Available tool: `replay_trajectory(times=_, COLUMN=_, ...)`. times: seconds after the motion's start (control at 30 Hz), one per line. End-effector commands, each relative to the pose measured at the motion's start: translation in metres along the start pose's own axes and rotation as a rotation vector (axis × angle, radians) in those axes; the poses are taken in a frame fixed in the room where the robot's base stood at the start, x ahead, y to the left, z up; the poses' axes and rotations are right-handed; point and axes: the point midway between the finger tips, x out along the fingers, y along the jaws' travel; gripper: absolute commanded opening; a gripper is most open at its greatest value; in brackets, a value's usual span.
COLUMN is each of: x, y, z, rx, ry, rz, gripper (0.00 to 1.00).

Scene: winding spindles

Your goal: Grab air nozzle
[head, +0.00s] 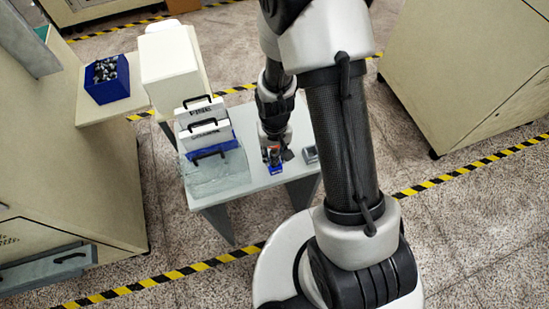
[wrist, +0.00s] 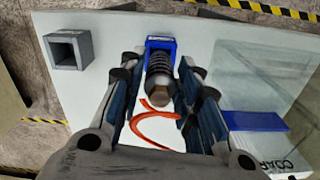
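The air nozzle (wrist: 160,82) appears to be the dark ribbed piece with a grey body and brass-coloured end in the wrist view. It sits in a small blue holder (wrist: 161,43) on the light table. An orange-red curved piece (wrist: 150,130) shows just below its brass end. My gripper (wrist: 160,80) is open, with one finger on each side of the nozzle and visible gaps between. In the head view my gripper (head: 274,155) is low over the table at the blue holder (head: 276,170), and it largely hides the nozzle.
A grey hollow square block (wrist: 68,50) stands on the table (head: 238,195) beside the holder; it also shows in the head view (head: 310,154). White labelled boxes (head: 208,128) and a clear sheet or tray (head: 215,178) are at the table's left. A blue bin (head: 107,92) stands farther left.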

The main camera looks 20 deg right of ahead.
Motion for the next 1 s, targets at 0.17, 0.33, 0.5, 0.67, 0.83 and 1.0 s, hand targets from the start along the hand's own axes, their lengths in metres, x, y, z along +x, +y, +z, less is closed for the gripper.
replay_trajectory(times=0.17, x=0.000, y=0.000, z=0.000, rx=0.000, ry=0.000, rz=0.000, gripper=0.16)
replay_trajectory(times=0.33, x=0.000, y=0.000, z=0.000, rx=0.000, ry=0.000, rz=0.000, gripper=0.05)
replay_trajectory(times=0.5, x=0.000, y=0.000, z=0.000, rx=0.000, ry=0.000, rz=0.000, gripper=0.00)
replay_trajectory(times=0.67, x=0.000, y=0.000, z=0.000, rx=0.000, ry=0.000, rz=0.000, gripper=0.00)
replay_trajectory(times=0.83, x=-0.008, y=0.000, z=-0.001, rx=0.000, ry=0.002, rz=0.000, gripper=0.00)
replay_trajectory(times=1.0, x=-0.030, y=0.000, z=-0.001, rx=0.000, ry=0.005, rz=-0.001, gripper=0.00)
